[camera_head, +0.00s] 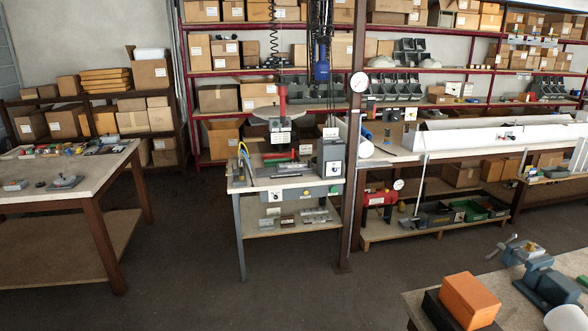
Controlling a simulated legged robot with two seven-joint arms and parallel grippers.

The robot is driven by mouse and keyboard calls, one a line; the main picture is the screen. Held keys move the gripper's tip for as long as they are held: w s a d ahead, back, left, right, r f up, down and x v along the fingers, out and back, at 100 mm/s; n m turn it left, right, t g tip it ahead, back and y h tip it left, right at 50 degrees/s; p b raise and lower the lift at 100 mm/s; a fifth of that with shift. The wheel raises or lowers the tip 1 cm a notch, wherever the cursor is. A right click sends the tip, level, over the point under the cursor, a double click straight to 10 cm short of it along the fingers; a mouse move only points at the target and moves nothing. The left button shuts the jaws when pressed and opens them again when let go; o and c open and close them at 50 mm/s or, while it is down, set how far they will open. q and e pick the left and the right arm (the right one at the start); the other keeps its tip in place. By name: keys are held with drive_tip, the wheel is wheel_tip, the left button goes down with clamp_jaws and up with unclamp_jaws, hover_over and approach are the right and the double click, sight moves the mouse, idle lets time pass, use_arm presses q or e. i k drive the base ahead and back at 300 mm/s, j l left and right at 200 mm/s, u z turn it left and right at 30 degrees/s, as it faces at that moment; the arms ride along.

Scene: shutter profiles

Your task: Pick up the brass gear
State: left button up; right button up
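I cannot make out a brass gear in the head view. The left table (60,208) carries several small metal and coloured parts (75,147), too small to tell apart. The middle workbench (240,183) has a red-topped press (281,112), a grey box-shaped device (331,158) and small items on its lower shelf. Neither of my grippers shows in this view.
An orange block (470,299), partly over a black one, and a blue-grey vise (545,278) stand on a table at the lower right. A steel post (353,200) rises beside the middle workbench. Shelves of cardboard boxes line the back wall. The dark floor (190,260) between the tables is clear.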

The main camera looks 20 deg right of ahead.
sight(530, 246)
drive_tip(key=i+z, duration=0.15)
drive_tip(key=i, duration=0.45)
drive_tip(key=i+z, duration=0.1)
drive_tip(key=i, duration=0.55)
drive_tip(key=i+j+z, duration=0.15)
drive_tip(key=i, duration=0.45)
drive_tip(key=i+j+z, duration=0.1)
drive_tip(key=i, duration=0.5)
